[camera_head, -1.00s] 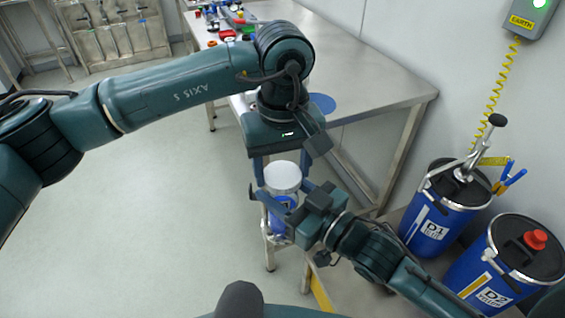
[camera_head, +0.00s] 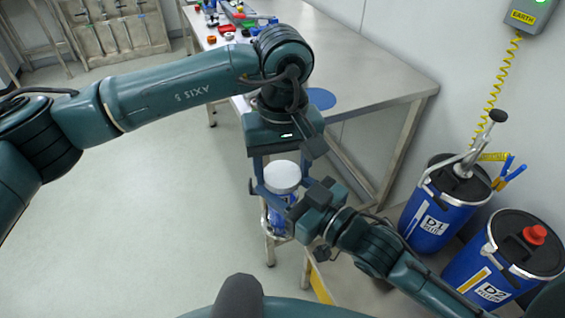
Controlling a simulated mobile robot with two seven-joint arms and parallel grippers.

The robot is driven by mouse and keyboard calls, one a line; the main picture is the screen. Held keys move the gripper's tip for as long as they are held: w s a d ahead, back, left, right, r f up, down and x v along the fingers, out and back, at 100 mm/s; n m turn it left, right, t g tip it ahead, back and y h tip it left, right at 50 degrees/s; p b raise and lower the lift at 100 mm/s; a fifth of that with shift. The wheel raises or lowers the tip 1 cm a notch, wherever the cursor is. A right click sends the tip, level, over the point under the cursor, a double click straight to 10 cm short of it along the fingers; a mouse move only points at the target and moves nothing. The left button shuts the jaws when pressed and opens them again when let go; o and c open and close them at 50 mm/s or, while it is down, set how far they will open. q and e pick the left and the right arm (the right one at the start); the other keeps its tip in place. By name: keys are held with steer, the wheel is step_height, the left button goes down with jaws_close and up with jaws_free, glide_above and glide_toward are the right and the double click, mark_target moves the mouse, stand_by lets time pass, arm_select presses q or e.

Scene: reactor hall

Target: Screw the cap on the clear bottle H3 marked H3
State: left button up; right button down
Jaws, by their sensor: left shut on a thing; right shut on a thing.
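The clear bottle (camera_head: 279,219), with blue showing on its body, stands upright below the middle of the view. Its marking is not readable. A white cap (camera_head: 282,174) sits at its top; whether it is threaded on cannot be told. My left gripper (camera_head: 282,178) points straight down from above, its two fingers shut on the cap from either side. My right gripper (camera_head: 277,198) reaches in from the lower right and is shut on the bottle below the cap. Its jaws and wrist hide part of the bottle.
A steel table (camera_head: 365,75) behind carries several small coloured items at its far left and a blue disc (camera_head: 320,98). Blue drums D1 (camera_head: 430,222) and D2 (camera_head: 480,278) stand at the right by the wall. The floor at left is clear.

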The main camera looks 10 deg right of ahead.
arm_select(q)
steer(key=m, duration=1.3)
steer(key=shift+a, duration=0.1)
steer(key=o, duration=0.9)
steer(key=shift+o, duration=0.2)
steer(key=shift+r, duration=0.15)
steer(key=shift+r, duration=2.15)
steer(key=shift+c, duration=0.4)
